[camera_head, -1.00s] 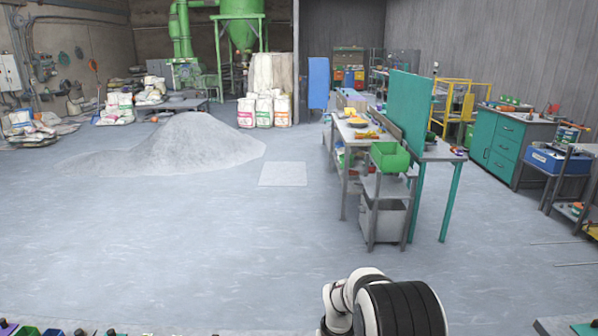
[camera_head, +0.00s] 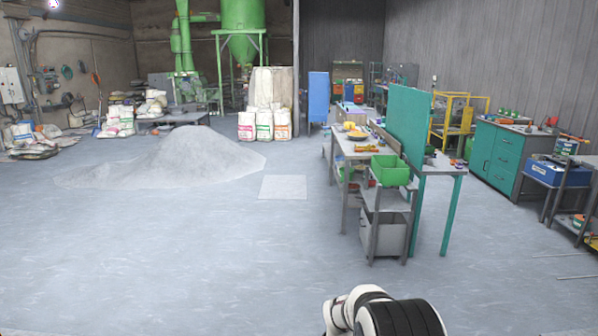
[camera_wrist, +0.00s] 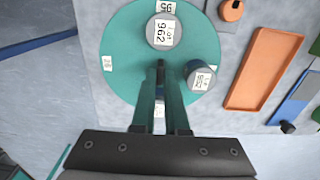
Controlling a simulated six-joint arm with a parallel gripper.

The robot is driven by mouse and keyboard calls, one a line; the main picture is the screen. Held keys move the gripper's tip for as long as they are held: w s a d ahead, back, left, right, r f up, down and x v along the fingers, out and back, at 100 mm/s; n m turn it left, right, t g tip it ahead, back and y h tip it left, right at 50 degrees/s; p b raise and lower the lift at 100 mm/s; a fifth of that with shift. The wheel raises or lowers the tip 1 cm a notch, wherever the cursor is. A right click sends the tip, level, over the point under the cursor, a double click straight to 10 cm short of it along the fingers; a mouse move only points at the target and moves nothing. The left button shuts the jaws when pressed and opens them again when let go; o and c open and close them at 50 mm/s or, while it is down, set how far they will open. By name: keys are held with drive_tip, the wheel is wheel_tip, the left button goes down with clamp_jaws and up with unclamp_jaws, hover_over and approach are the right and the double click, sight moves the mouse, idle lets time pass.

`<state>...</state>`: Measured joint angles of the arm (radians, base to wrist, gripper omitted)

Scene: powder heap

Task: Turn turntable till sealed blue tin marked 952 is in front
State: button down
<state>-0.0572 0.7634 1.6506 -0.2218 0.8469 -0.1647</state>
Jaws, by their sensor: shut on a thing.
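In the wrist view, the round green turntable (camera_wrist: 125,60) lies below my gripper. A grey-lidded tin (camera_wrist: 163,16) near its far edge bears a label that seems to read 962. A second grey-lidded tin (camera_wrist: 202,68) with a dark blue side stands at the right; its label is too small to read surely. White tags sit at the turntable's rim. My gripper (camera_wrist: 160,68) has its green fingers close together over the turntable's middle, shut on a narrow dark piece, mostly hidden by the fingers. In the head view, neither the turntable nor the gripper's fingers show.
In the wrist view, an orange tray (camera_wrist: 268,70) lies right of the turntable, with an orange object (camera_wrist: 231,10) above it and a blue item (camera_wrist: 290,108) beyond. In the head view, a powder heap (camera_head: 185,155) lies on the open floor, and a workbench (camera_head: 355,150) stands at mid right.

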idle(0.4)
drive_tip(key=m, duration=0.8)
drive_tip(key=shift+m, duration=0.4)
drive_tip(key=m, duration=0.4)
drive_tip(key=shift+m, duration=0.3)
drive_tip(key=m, duration=0.4)
drive_tip(key=c, duration=1.1)
unclamp_jaws()
